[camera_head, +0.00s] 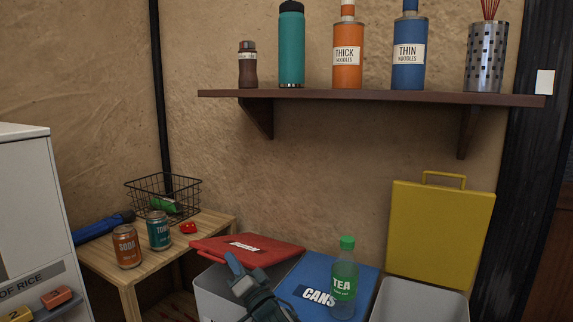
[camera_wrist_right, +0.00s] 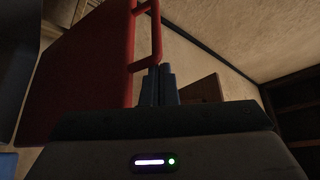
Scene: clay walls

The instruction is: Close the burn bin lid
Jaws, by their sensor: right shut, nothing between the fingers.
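The red lid (camera_head: 270,250) with a white label, partly hidden, lies low and close to flat over a pale bin (camera_head: 212,292). I cannot tell whether its front edge touches the rim. My right gripper (camera_head: 233,263) is at the lid's front edge, shut and empty. In the right wrist view the red lid (camera_wrist_right: 85,75) fills the left side, with its red handle (camera_wrist_right: 157,35) just beyond my shut fingertips (camera_wrist_right: 159,72). Contact between fingers and lid is unclear. My left gripper is not in view.
A blue CANS lid (camera_head: 308,273) is beside the red one, with a green TEA bottle (camera_head: 344,282) standing at it. A yellow lid (camera_head: 440,230) stands open at the right. A wooden table (camera_head: 195,240) with cans and a wire basket (camera_head: 163,195) is left. A shelf (camera_head: 370,97) hangs above.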

